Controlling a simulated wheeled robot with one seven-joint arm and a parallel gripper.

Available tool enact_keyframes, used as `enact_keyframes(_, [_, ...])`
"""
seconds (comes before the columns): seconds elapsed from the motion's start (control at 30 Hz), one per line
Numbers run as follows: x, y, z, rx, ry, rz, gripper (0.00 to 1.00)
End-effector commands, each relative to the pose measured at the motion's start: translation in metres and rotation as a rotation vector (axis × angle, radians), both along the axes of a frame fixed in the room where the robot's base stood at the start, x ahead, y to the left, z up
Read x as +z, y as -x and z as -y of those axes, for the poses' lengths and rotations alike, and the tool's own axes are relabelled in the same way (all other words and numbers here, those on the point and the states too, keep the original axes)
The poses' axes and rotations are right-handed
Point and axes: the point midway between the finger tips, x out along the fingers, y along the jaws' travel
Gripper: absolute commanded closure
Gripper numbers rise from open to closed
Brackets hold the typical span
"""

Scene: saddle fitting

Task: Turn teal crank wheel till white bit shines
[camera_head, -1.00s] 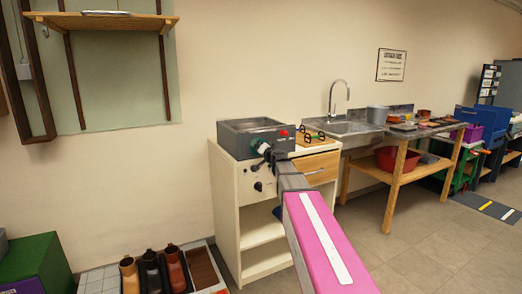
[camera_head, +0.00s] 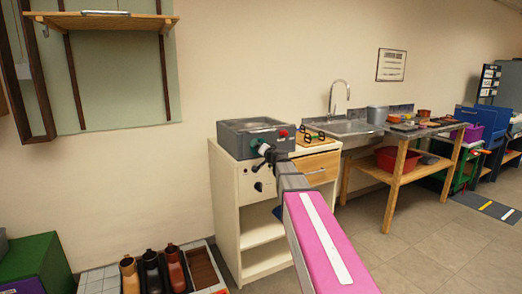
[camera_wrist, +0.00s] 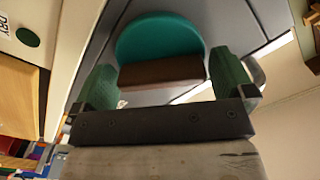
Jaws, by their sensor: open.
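The teal crank wheel (camera_wrist: 160,36) shows in the wrist view as a round teal disc on a grey surface. A brown block (camera_wrist: 162,70) lies across its near edge, between my fingers. My gripper (camera_wrist: 163,62) is open, with one green finger on each side of the block; I cannot tell whether they touch it. In the head view, my gripper is at the front of the grey box unit (camera_head: 235,138) on the cream cabinet, where a small teal patch (camera_head: 258,142) shows. My wrist hides much of that area. I cannot make out the white bit.
The cream cabinet (camera_head: 226,195) has a dark knob on its front and open shelves below. A sink (camera_head: 350,127) and a wooden bench (camera_head: 405,160) stand to the right. A tray with boots (camera_head: 150,270) is at the lower left.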

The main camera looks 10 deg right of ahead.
Motion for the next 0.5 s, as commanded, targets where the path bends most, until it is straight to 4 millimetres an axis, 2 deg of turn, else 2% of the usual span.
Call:
enact_keyframes(0.17, [0.0, 0.022, 0.006, -0.001, 0.0, 0.0, 0.0])
enact_keyframes(0.5, [0.0, 0.082, 0.025, -0.001, 0.0, 0.0, 0.0])
